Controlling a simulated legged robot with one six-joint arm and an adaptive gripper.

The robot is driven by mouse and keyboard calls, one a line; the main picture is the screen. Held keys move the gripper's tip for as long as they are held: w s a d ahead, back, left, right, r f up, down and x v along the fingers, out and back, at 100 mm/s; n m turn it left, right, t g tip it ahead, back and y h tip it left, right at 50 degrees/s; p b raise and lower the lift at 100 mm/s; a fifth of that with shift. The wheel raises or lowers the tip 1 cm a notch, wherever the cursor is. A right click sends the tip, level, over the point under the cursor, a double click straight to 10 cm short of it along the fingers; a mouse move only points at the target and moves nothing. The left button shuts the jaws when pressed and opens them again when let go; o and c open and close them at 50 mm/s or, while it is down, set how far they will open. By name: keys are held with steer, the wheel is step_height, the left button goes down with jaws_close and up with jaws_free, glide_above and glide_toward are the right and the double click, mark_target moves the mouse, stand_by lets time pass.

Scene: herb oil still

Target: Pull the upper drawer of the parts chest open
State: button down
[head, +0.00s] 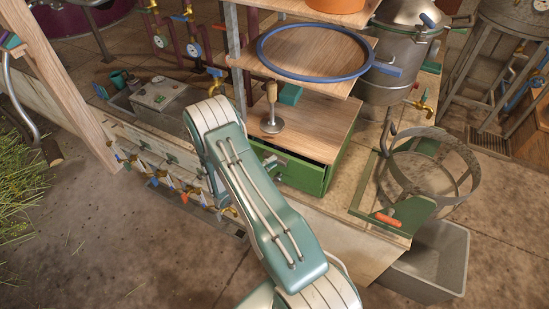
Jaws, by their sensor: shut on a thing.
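The parts chest is a low green cabinet (312,178) under a wooden top, right of my arm in the head view. A dark gap shows below the top, above the green front of the upper drawer (292,172), so this drawer appears to stand somewhat open. My arm crosses in front and hides the chest's left part. My gripper (270,166) is mostly hidden behind the arm; a small dark part shows at the drawer front. It is shut, apparently on the drawer's handle, which I cannot see clearly.
A metal tamper with a wooden handle (271,108) stands on the chest's top. A shelf with a blue hoop (315,77) is above. A green stand with a metal ring (405,205) and a grey bin (428,265) are at right. Brass valves (165,180) line the left.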

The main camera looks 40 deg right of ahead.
steer(key=s+a, duration=0.3)
steer(key=a, duration=0.5)
steer(key=s+a, duration=0.4)
steer(key=a, duration=0.4)
steer(key=shift+a+f, duration=0.3)
steer(key=shift+f, duration=0.05)
steer(key=shift+s, duration=0.1)
steer(key=c, duration=0.6)
jaws_free()
steer(key=shift+c, duration=0.2)
steer(key=a, duration=1.2)
